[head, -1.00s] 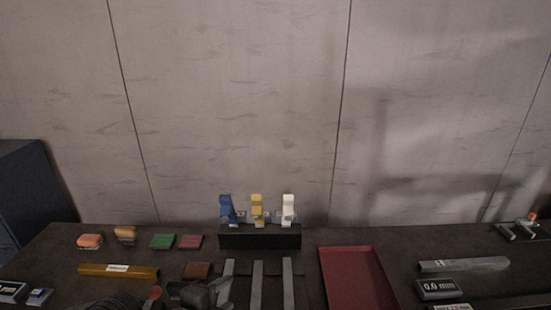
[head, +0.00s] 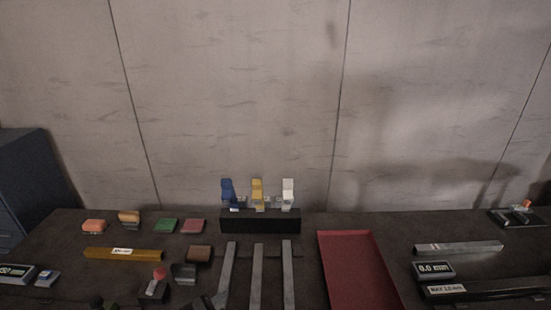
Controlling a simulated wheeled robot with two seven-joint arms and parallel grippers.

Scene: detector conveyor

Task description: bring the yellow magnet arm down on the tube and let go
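The yellow magnet arm (head: 257,188) stands upright at the back of the table, between a blue arm (head: 228,190) and a white arm (head: 288,190), behind a black block (head: 260,221). No tube shows under it. A grey metal tube (head: 457,248) lies at the right and a yellow-brown labelled tube (head: 124,254) at the left; I cannot tell which one the task means. A dark shape at the bottom edge, beside the left rail, may be the tip of my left gripper (head: 212,301); its fingers cannot be made out. My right gripper is not in view.
Three grey rails (head: 258,275) run forward from the black block. A red tray (head: 358,268) lies right of them. Small coloured blocks, a dark bracket (head: 184,272) and a red-knobbed piece (head: 158,274) lie left. A 0.0 mm display (head: 433,269) stands at the right.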

